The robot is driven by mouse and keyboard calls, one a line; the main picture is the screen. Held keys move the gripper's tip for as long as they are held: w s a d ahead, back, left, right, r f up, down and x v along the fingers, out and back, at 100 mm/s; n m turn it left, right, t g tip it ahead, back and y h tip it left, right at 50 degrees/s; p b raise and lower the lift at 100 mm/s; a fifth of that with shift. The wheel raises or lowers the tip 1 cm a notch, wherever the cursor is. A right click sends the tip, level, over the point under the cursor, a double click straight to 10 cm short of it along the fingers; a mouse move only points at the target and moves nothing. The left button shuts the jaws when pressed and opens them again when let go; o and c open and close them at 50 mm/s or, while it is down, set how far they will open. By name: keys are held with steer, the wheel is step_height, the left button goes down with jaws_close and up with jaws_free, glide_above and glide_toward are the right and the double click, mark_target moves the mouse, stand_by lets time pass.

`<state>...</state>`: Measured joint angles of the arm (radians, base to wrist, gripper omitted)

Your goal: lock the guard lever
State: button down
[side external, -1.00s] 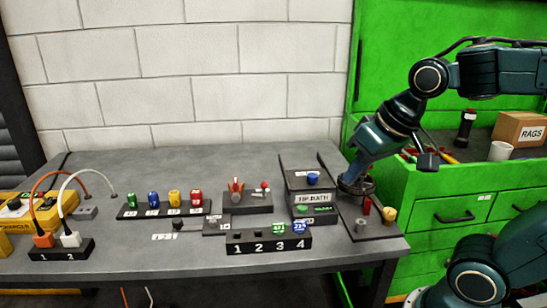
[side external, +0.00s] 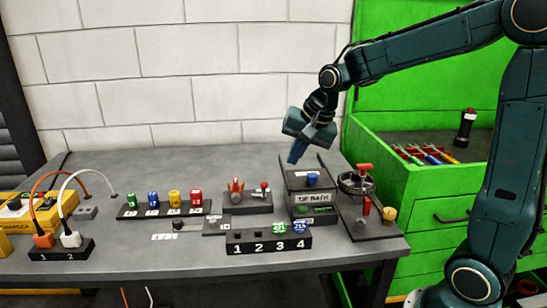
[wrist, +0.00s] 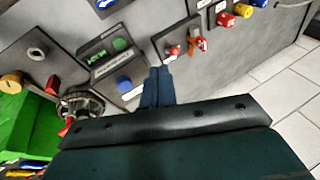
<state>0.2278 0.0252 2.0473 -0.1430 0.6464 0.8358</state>
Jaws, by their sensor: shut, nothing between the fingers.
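My gripper (side external: 295,155) is shut and empty, held in the air above and behind the tip bath unit. Its blue fingers (wrist: 162,75) lie together in the wrist view. A small dark block (side external: 247,206) carries an orange-red piece (side external: 236,187) and a short lever with a red knob (side external: 265,186). This lever also shows in the wrist view (wrist: 174,50), ahead of the fingertips and apart from them. No label marks which piece is the guard lever.
The tip bath unit (side external: 311,198) with a blue knob (side external: 312,179) stands below my gripper. Colored cylinders (side external: 174,197) stand in a rack to the left. A numbered block (side external: 268,245) is in front. A green cabinet (side external: 420,190) borders the right. The back left tabletop is clear.

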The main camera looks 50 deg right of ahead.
steer(key=shift+w+d+f+m, duration=0.3)
steer(key=shift+w+d+f, duration=0.1)
steer(key=shift+w, duration=0.25)
steer(key=shift+w+d+f+m, duration=0.3)
steer(key=shift+w+f, duration=0.1)
steer(key=shift+w, duration=0.2)
steer(key=shift+f, duration=0.1)
steer(key=x, duration=0.9)
steer(key=shift+w+f, duration=0.2)
steer(key=shift+f, duration=0.15)
steer(key=shift+w+d+r+g+y, duration=0.4)
steer(key=shift+w+d+g+y, duration=0.05)
steer(key=shift+g+y, duration=0.25)
stand_by(0.4)
steer(key=w+d+g+y, duration=0.1)
steer(key=w+d+g, duration=0.1)
steer(key=w+d, duration=0.2)
steer(key=shift+w+d+r+m+y, duration=0.2)
steer(key=shift+w+r+m+y, duration=0.1)
steer(key=shift+m+y, duration=0.1)
stand_by(0.7)
steer(key=shift+r, duration=0.15)
steer(key=shift+r, duration=0.7)
